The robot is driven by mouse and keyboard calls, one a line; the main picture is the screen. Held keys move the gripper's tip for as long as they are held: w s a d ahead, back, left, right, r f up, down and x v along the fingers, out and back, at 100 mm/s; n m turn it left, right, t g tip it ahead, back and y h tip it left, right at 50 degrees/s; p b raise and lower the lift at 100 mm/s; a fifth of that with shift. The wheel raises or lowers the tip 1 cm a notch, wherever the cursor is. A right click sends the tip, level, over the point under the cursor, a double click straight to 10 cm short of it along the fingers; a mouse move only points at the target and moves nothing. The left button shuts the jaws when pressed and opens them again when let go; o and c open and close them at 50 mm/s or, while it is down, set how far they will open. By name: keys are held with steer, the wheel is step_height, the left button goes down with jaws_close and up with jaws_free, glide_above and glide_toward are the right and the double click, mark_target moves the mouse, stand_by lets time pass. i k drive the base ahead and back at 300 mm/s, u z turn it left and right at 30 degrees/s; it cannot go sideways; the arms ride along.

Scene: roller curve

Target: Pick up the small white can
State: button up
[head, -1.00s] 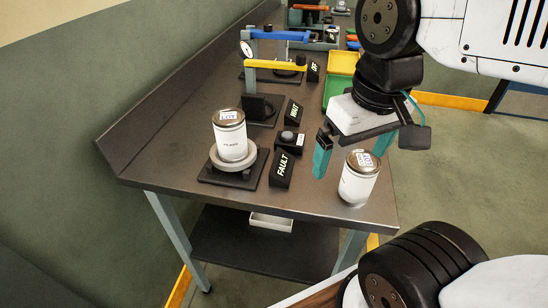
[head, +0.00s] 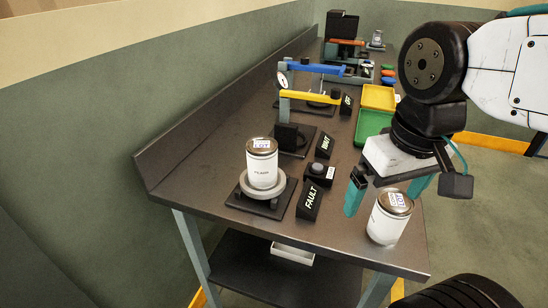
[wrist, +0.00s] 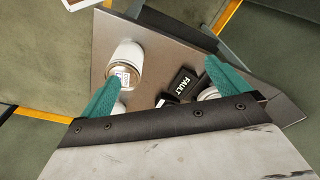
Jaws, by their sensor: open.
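Two similar white cans with dark, labelled lids stand upright in the head view. One can (head: 389,218) is on the bench top near its front right corner. The other can (head: 262,163) stands on a round grey stand.
A black FAULT sign (head: 310,202) and a small button box (head: 319,172) stand left of my gripper. Green (head: 371,123) and yellow (head: 378,97) bins lie behind it. Blue and yellow clamp arms (head: 312,97) stand farther back. The bench's front edge is close to the corner can.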

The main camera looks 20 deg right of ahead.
mark_target(261, 152)
steer(key=k, duration=1)
steer(key=u, duration=1.25)
steer(key=i, duration=0.8)
steer(key=z, duration=1.75)
steer(key=i, duration=0.5)
steer(key=z, duration=0.05)
